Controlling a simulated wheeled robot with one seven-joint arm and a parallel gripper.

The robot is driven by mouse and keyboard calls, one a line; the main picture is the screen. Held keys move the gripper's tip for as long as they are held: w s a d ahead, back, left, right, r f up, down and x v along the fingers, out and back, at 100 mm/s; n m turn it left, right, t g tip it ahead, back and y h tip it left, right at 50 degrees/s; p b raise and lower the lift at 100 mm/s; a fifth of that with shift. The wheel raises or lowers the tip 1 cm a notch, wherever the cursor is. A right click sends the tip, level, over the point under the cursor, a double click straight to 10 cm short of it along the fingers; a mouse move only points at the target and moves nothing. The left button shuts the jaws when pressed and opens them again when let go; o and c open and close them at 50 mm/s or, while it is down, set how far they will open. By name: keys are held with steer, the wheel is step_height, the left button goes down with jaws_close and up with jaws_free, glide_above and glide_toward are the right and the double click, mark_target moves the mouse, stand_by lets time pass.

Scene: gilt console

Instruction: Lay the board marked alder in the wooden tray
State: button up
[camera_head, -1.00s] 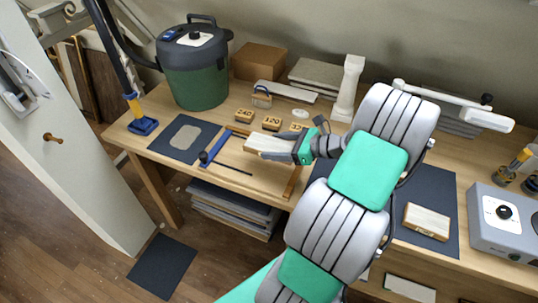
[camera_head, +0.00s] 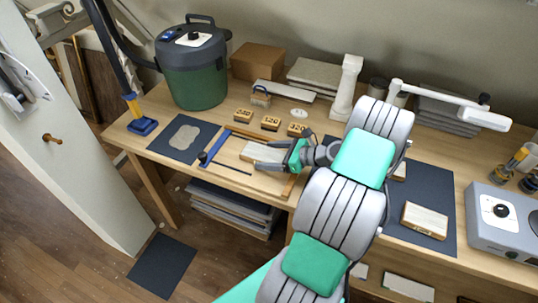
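My gripper reaches in from the right and appears shut on the board's right end; the fingertips are small and partly hidden. No marking on this board can be read, so I cannot tell if it is alder. The tray has brown edge strips at its back and right. A second pale board (camera_head: 425,219) lies on the dark mat (camera_head: 436,187) at right, its marking also unreadable.
Several numbered blocks (camera_head: 271,123) stand behind the tray. A green canister (camera_head: 194,80), a white column (camera_head: 346,85) and a grey box (camera_head: 505,224) stand on the bench. My arm covers the middle.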

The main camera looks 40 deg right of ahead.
steer(key=shift+o, duration=0.5)
steer(key=shift+r, duration=0.15)
steer(key=shift+s+d, duration=0.2)
steer(key=shift+s, duration=0.05)
steer(key=b+v, duration=0.1)
steer(key=v, duration=1)
steer(key=shift+s+r, duration=0.1)
steer(key=shift+s, duration=0.05)
steer(key=w+a+n+g, duration=0.1)
steer(key=w+a+n, duration=0.1)
steer(key=a, duration=0.1)
steer(key=w+a+r+n+g, duration=0.1)
steer(key=w+a+n+g, duration=0.1)
steer(key=a+n, duration=0.1)
steer(key=w+a+n+g, duration=0.1)
steer(key=w+a+n, duration=0.1)
steer(key=a+n, duration=0.1)
steer(key=shift+w+a+r+g+h, duration=0.1)
steer(key=shift+a+r+g+h, duration=0.2)
steer(key=shift+r+g, duration=0.1)
steer(key=a+r+n+g+h, duration=0.2)
steer(key=a+r+n+g, duration=0.1)
steer(key=a+n, duration=0.7)
steer(key=s+a+r+n+h, duration=0.4)
steer(key=s+a+n, duration=0.5)
steer(key=n, duration=0.3)
steer(key=shift+a+r, duration=0.4)
steer(key=shift+a, duration=0.45)
